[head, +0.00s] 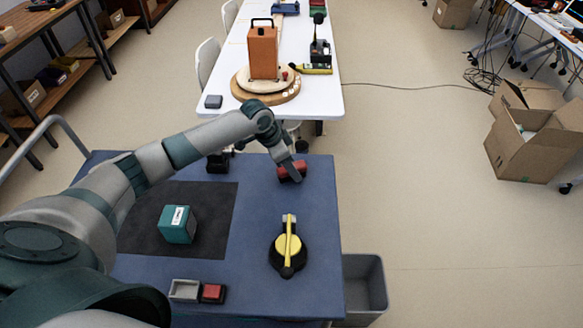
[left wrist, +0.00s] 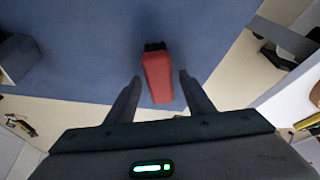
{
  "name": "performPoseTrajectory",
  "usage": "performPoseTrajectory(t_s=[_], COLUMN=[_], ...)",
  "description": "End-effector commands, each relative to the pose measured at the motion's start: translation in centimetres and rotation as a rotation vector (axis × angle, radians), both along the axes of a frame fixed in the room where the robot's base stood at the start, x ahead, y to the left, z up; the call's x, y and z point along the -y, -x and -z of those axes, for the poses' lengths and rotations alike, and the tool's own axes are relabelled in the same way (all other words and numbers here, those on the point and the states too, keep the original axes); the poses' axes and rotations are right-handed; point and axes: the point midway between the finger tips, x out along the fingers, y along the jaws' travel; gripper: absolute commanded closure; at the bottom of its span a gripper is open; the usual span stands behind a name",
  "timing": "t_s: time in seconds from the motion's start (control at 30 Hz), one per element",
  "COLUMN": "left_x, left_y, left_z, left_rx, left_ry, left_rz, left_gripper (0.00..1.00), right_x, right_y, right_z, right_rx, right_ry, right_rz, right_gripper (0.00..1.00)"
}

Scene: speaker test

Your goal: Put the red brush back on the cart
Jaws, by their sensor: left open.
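The red brush (head: 294,175) lies on the blue cart top (head: 322,210), near its far right edge in the head view. In the left wrist view the brush (left wrist: 158,80) shows a red body and dark bristles at its far end. My left gripper (head: 288,163) is over the brush and partly covers it in the head view. Its fingers (left wrist: 158,77) are open, one on each side of the red body, with gaps visible on both sides. The brush is not gripped. My right gripper is not in view.
On the cart are a teal box (head: 177,225) on a dark mat (head: 215,205), a yellow-and-black tool (head: 287,247) and a small grey tray (head: 185,291) beside a red block (head: 213,293). A white table (head: 325,100) stands beyond. A grey bin (head: 364,285) is at right.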

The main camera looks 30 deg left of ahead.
Motion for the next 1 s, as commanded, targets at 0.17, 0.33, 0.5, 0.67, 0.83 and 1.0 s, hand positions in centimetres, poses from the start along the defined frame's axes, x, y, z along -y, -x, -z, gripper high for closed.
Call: performPoseTrajectory(t_s=[0.17,0.33,0.5,0.67,0.83,1.0], left_x=[-0.7,-1.4,-2.2,-2.7,-2.9,-3.0], left_y=[0.5,1.3,2.2,2.8,3.2,3.3], left_z=[-1.9,-4.6,-7.4,-9.4,-10.4,-10.6], left_rx=[0.004,0.004,0.003,0.002,-0.001,0.0], left_ry=[-0.003,-0.002,-0.002,-0.001,0.0,0.0], left_rz=[0.0,-0.001,0.0,0.0,-0.001,-0.001], left_gripper=[0.52,0.52,0.52,0.52,0.52,0.52], right_x=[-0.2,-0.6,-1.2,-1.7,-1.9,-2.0], right_y=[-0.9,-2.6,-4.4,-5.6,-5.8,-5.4], right_z=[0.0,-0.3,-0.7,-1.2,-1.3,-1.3], right_rx=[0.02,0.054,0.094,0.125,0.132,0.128], right_ry=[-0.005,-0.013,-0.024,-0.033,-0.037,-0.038], right_rz=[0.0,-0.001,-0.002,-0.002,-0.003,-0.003], right_gripper=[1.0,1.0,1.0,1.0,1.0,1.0])
